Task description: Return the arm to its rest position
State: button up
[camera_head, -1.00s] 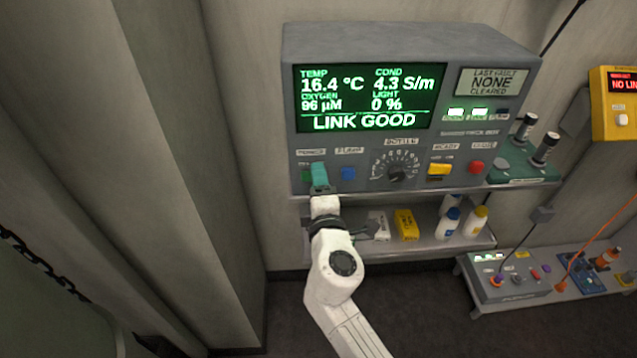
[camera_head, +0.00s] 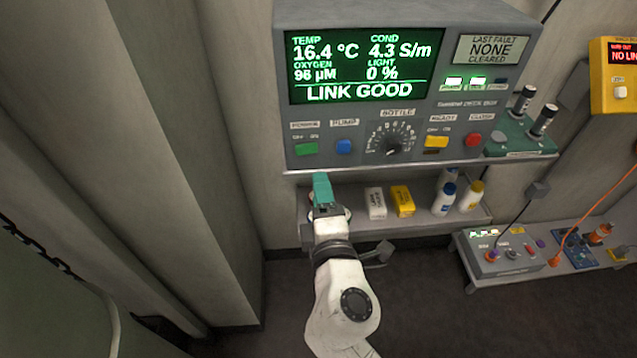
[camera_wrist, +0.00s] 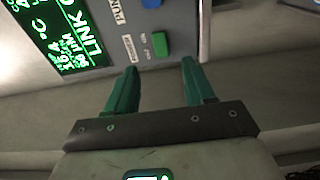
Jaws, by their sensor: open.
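My gripper (camera_head: 322,190) has green fingers and is at the end of my white arm, in front of the left end of the shelf and just below the grey deck box (camera_head: 460,120). In the wrist view my gripper (camera_wrist: 155,85) is open, with nothing between its two fingers. The green power button (camera_head: 306,149) is on the deck box's lower left, above the fingers. It also shows in the wrist view (camera_wrist: 160,44), beyond the gap between the fingers. The box's screen (camera_head: 365,68) reads LINK GOOD.
The shelf (camera_head: 410,222) holds a white box (camera_head: 376,203), a yellow box (camera_head: 402,200) and bottles (camera_head: 443,199). A low bench (camera_head: 520,284) with devices stands at right. A yellow unit (camera_head: 612,75) hangs on the right wall. A wall pillar (camera_head: 190,150) stands close at left.

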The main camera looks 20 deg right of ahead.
jog(key=shift+s, duration=0.2)
dwell(0.4)
jog(key=s+d+f+m+g+h, duration=0.2)
jog(key=s+d+f+m+g, duration=0.6)
jog(key=s+d+f+m, duration=0.4)
jog(key=s+f+m+g+y, duration=0.1)
jog(key=s+f+g+y, duration=0.2)
jog(key=s, duration=0.5)
jog(key=s+a+f+m+g+y, duration=0.1)
jog(key=s+f+m+g+y, duration=0.1)
jog(key=s+f+g, duration=0.3)
jog(key=s+y, duration=0.1)
jog(key=s, duration=0.2)
jog(key=shift+a+f, duration=0.15)
jog(key=shift+a, duration=0.05)
